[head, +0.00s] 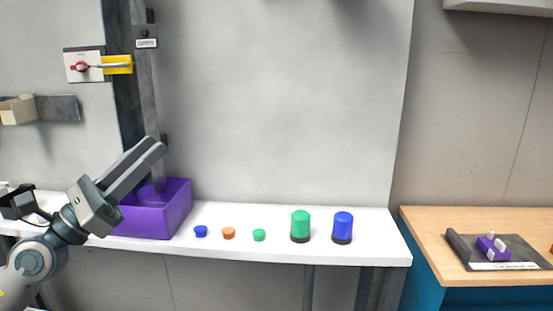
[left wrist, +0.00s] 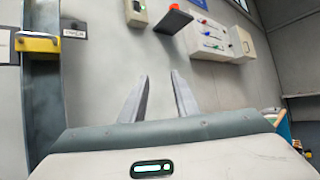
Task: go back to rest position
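My left gripper (head: 153,147) is raised at the left, in front of the purple bin (head: 166,215) in the head view. Its fingers point up and to the right. In the left wrist view the two fingers of the left gripper (left wrist: 160,77) stand apart with nothing between them, facing the wall. My right gripper is in neither view.
The white table (head: 270,252) holds a small blue, an orange and a green piece, and larger green (head: 300,225) and blue (head: 343,226) cylinders. A wooden-topped desk (head: 425,240) bears a dark tray at the right. A dark post (head: 129,90) stands behind my left arm.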

